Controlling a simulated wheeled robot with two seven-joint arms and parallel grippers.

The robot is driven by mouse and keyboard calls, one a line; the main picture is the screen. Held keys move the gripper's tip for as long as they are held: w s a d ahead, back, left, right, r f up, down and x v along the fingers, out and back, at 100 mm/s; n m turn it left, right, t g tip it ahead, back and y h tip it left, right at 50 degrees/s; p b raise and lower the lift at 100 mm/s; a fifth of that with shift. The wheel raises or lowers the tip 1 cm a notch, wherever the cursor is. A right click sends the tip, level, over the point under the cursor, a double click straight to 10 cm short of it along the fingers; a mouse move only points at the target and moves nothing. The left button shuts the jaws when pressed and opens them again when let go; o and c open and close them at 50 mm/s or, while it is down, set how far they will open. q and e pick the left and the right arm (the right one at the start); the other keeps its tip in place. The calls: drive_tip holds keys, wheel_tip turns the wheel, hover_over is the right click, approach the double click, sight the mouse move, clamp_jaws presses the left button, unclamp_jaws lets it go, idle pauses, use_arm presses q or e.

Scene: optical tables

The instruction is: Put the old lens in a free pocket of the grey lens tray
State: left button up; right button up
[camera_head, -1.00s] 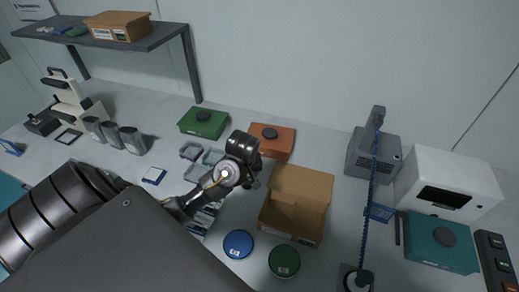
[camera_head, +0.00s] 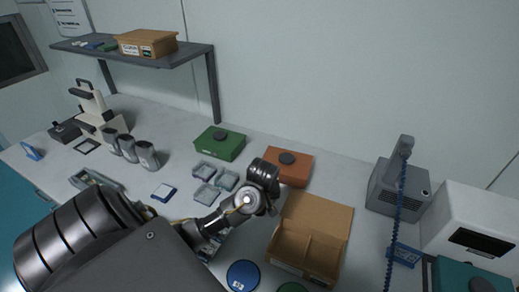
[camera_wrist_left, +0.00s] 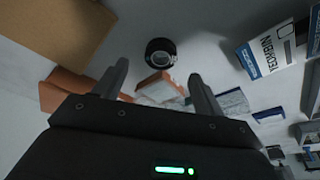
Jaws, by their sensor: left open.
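My left gripper (camera_wrist_left: 158,88) is open in the left wrist view, its two fingers apart with nothing clamped between them. A black ring with a round glassy centre (camera_wrist_left: 160,52), which looks like a lens, shows beyond the fingertips; I cannot tell if it is the old lens. In the head view my left arm reaches in from the left, its dark wrist (camera_head: 263,178) beside the open cardboard box; its fingertips are hidden there. A grey tray (camera_head: 97,183) with small contents lies at the left, partly behind my arm; its pockets are unclear. My right gripper is not in view.
Clear square dishes (camera_head: 205,171) lie left of my wrist. Green (camera_head: 220,143) and orange (camera_head: 288,166) boxes stand behind. An open cardboard box (camera_head: 308,240) is right of it, a blue disc (camera_head: 243,275) in front. Grey cups (camera_head: 147,155) stand left.

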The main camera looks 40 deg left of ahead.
use_arm(q)
drive_tip(key=shift+f, duration=0.35)
drive_tip(key=x, duration=0.4)
drive_tip(key=shift+a+f+p, duration=0.1)
drive_tip(key=shift+p, duration=0.25)
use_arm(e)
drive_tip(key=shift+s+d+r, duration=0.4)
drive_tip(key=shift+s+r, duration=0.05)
use_arm(q)
drive_tip(key=c, duration=1.1)
drive_tip(key=shift+c, duration=0.2)
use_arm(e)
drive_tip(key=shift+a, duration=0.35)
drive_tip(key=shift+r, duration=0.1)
